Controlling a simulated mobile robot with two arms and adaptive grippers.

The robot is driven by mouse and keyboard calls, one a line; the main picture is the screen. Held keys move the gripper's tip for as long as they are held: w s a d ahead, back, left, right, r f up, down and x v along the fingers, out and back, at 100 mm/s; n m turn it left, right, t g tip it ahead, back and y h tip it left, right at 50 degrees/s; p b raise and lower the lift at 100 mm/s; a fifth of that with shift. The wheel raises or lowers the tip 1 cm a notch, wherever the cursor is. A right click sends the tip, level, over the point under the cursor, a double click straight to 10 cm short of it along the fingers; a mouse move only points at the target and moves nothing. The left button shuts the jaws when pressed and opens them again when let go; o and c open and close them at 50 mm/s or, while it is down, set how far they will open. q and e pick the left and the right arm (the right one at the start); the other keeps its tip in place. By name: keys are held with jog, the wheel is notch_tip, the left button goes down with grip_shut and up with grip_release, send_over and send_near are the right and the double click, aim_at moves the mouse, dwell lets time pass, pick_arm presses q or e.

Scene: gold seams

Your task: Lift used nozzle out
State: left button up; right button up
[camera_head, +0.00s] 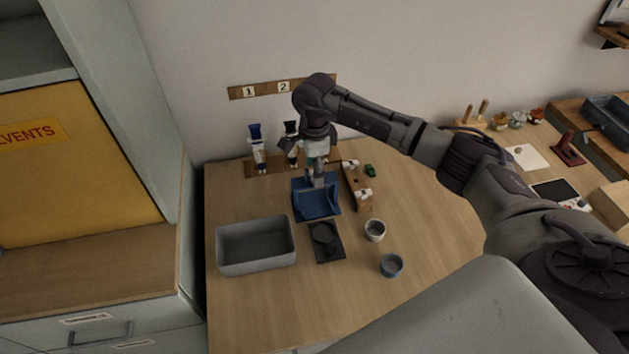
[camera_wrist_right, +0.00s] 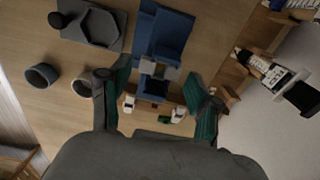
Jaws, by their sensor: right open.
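A blue stand (camera_head: 318,205) sits on the wooden table, and it also shows in the right wrist view (camera_wrist_right: 165,35). A small grey piece (camera_wrist_right: 158,69) sits at the stand's near end in the wrist view; I cannot tell whether it is the used nozzle. My right gripper (camera_head: 317,160) is over the back of the stand, pointing down. In the wrist view its two green-sided fingers (camera_wrist_right: 158,100) are wide apart, one on each side of the stand's end, with nothing clamped between them. My left gripper is not in view.
A grey bin (camera_head: 256,262) stands at the front left. A black plate (camera_head: 327,243), a white cup (camera_head: 375,231) and a blue-grey cup (camera_head: 391,265) stand nearby. A wooden block (camera_head: 358,187) is close right of the stand. A blue-topped dispenser (camera_head: 257,148) stands behind left.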

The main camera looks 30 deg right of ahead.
jog(key=shift+f+b, duration=1.25)
jog(key=shift+f, duration=0.45)
jog(key=c, duration=0.7)
jog(key=shift+o, duration=0.2)
jog(key=shift+r+p, duration=2.45)
jog(key=shift+r, duration=1.85)
